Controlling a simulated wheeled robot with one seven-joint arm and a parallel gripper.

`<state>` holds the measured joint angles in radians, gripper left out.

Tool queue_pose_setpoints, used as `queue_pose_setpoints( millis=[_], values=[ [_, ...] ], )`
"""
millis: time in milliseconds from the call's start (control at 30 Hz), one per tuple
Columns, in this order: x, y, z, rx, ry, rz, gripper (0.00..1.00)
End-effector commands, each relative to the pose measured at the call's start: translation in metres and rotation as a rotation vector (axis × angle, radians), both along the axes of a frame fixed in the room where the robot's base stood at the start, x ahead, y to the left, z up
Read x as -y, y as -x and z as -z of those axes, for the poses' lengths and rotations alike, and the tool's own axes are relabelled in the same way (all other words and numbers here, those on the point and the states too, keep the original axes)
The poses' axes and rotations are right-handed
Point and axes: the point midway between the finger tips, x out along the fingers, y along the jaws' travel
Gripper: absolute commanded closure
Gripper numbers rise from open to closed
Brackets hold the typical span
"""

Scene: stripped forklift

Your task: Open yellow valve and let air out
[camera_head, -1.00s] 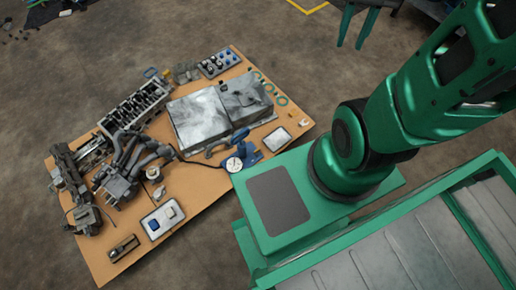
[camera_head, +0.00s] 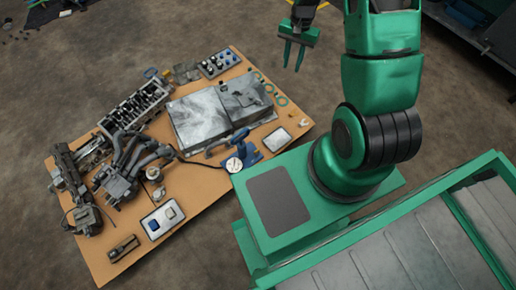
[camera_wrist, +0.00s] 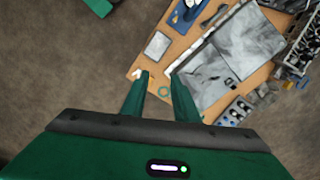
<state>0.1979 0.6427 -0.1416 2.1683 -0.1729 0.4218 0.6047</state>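No yellow valve can be made out in either view. A blue tool (camera_head: 245,152) with a round white dial gauge (camera_head: 234,164) sits on the brown board (camera_head: 205,195), near its right edge, with a dark hose running left from it. In the wrist view the blue tool (camera_wrist: 187,12) is partly cut off at the top edge. My gripper (camera_head: 294,65) is open and empty, raised beyond the board's far right corner in the head view. In the wrist view its two green fingers (camera_wrist: 162,76) stand apart with nothing between them.
The board holds a grey metal box (camera_head: 208,112), an engine part (camera_head: 137,108), a dark pipe manifold (camera_head: 120,175), a socket tray (camera_head: 219,62), a white tray (camera_head: 277,138) and another tray (camera_head: 163,219).

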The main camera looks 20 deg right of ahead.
Motion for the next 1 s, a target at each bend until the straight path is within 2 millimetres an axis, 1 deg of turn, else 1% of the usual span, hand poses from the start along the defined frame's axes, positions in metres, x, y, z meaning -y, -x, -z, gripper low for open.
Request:
queue_pose_setpoints(
  millis=[33,100,267,300,467,600,667,700,800,900,1000],
  values=[
    [-0.005,-0.002,0.022,-0.011,-0.012,0.014,0.73],
    [-0.011,-0.007,0.048,-0.016,-0.026,0.038,0.73],
    [-0.028,-0.01,0.108,-0.031,-0.063,0.099,0.73],
    [-0.032,-0.01,0.124,-0.034,-0.073,0.114,0.73],
    [-0.052,-0.004,0.185,-0.054,-0.112,0.185,0.73],
    [-0.072,0.008,0.239,-0.075,-0.147,0.251,0.73],
    [-0.081,0.015,0.262,-0.084,-0.163,0.282,0.73],
    [-0.086,0.02,0.276,-0.09,-0.172,0.302,0.73],
    [-0.1,0.034,0.31,-0.105,-0.195,0.353,0.73],
    [-0.112,0.047,0.336,-0.119,-0.215,0.397,0.73],
    [-0.12,0.057,0.354,-0.127,-0.226,0.428,0.73]
  ],
)
